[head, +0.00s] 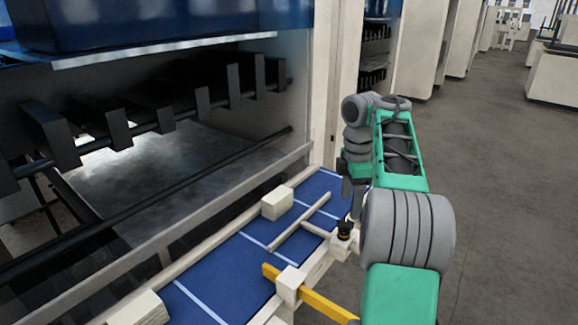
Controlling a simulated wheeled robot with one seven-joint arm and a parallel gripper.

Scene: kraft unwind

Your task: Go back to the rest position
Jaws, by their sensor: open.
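My green and grey arm reaches up along the right of the head view and bends at the top towards the machine. My gripper (350,192) hangs down from the wrist above the right edge of the blue table. It is open, small in view and partly hidden by my own arm. I see nothing between its fingers.
A blue table (235,275) with white lines and cream rails runs along the machine front. Cream blocks (277,203), a yellow bar (315,305) and a black knob (345,229) are on or beside it. Black hooked bars (155,108) are in the machine opening. Grey floor (500,170) at right is clear.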

